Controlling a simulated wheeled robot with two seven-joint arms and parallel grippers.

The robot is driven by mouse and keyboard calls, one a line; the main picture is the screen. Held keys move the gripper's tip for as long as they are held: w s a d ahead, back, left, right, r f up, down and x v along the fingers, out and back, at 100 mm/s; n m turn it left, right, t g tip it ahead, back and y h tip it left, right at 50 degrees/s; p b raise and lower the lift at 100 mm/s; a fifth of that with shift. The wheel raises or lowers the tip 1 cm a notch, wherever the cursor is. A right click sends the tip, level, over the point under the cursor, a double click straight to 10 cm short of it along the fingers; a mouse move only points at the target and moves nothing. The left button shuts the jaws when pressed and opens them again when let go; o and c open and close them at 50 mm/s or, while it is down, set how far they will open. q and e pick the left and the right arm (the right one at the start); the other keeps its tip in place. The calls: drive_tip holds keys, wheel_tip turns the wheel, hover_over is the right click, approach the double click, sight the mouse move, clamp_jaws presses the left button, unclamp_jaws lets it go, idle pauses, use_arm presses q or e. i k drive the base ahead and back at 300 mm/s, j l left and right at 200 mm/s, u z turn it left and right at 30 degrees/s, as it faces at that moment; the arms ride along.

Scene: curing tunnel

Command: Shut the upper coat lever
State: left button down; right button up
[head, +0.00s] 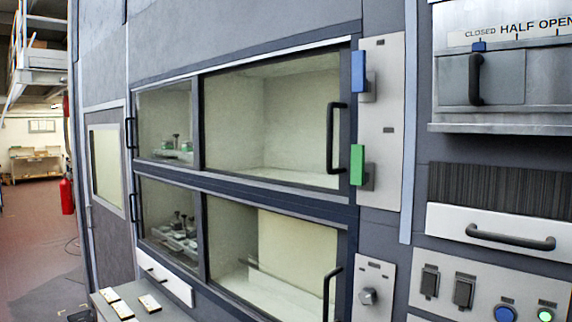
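A pale panel (381,130) beside the upper glass window carries two levers, one above the other. The higher lever has a blue handle (358,71) standing upright, on a grey mount. The lower lever has a green handle (357,165), also upright. No lettering naming the coat lever can be read, so the frame does not show for certain which one it is; the blue one is uppermost. Neither of my grippers is in view.
Two sliding glass windows with black bar handles, upper (336,138) and lower (331,296), are left of the panel. A metal hatch (503,78) marked CLOSED and HALF OPEN, a white drawer (498,227) and a switch panel (486,286) are at right. A ledge (113,302) holds small cards.

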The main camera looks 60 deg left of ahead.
sight(359, 175)
drive_tip(key=u, duration=1.85)
